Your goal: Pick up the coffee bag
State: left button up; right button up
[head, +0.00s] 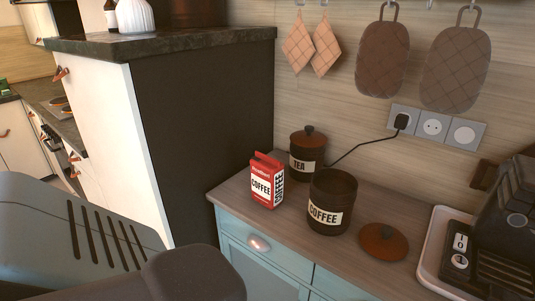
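The red and white coffee bag (267,181) stands upright on the wooden counter (235,196), near its left end. Its front and right side carry the word COFFEE. It stands just left of the open dark coffee canister (332,205) and in front of the tea canister (307,154). Neither of my grippers is in view. Large grey parts, apparently my own body, fill the lower left of the view and do not touch the bag.
A round brown lid (384,242) lies on the counter right of the coffee canister. A coffee machine on a tray (433,246) stands at the right. A black cord (362,146) runs from the wall socket behind the canisters. A tall dark cabinet side (205,135) rises left of the counter.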

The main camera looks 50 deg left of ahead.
aim_at(266, 173)
jog(key=i+j, duration=0.1)
jog(key=i, duration=0.25)
jog(key=i+j, duration=0.1)
jog(key=i, duration=0.25)
jog(key=u, duration=1.95)
